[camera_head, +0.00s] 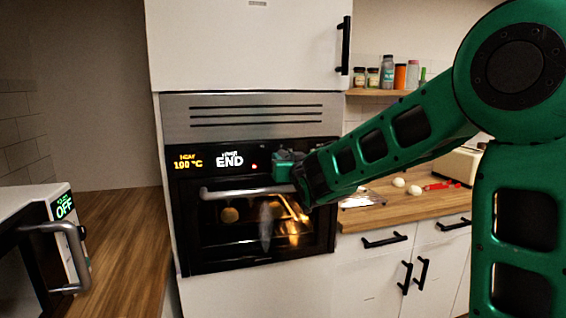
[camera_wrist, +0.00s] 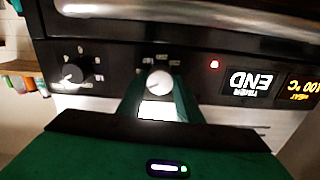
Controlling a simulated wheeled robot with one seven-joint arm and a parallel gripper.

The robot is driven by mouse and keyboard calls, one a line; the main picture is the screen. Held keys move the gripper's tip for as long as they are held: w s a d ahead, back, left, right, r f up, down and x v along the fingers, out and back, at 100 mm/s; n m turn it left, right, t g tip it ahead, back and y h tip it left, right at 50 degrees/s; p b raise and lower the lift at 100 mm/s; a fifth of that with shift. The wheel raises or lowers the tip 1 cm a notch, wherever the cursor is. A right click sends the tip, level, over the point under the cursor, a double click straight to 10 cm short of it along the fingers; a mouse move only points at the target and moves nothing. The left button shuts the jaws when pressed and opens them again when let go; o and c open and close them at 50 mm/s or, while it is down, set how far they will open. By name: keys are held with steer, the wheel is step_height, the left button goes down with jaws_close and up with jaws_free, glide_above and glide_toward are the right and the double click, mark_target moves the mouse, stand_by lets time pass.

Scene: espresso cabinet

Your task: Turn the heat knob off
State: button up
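The oven's control panel shows a yellow display (camera_head: 188,162) that appears to read heat 100 °C, and a white timer display reading END. The wrist view is upside down. In it, a pale round knob (camera_wrist: 158,82) sits between the two green fingers of my gripper (camera_wrist: 160,90). The fingers stand apart on either side of the knob; whether they press on it is unclear. A second, dark knob (camera_wrist: 72,73) is to the left there. In the head view my gripper (camera_head: 286,165) covers the panel's right part and hides the knobs. The knob labels are too blurred to read.
The oven door's handle (camera_head: 245,191) runs just below the panel. A wooden counter (camera_head: 400,205) with white eggs lies to the right. A microwave-like appliance (camera_head: 62,235) reading OFF stands at the left. A cabinet handle (camera_head: 343,45) projects above.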

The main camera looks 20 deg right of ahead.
steer(key=shift+n, duration=0.3)
steer(key=n, duration=0.6)
steer(key=shift+a, duration=0.1)
steer(key=n, duration=0.5)
steer(key=shift+a+f, duration=0.1)
steer(key=shift+f, duration=0.05)
steer(key=shift+n, duration=0.3)
steer(key=o, duration=1)
steer(key=shift+o, duration=0.2)
steer(key=s, duration=1)
steer(key=shift+s, duration=0.35)
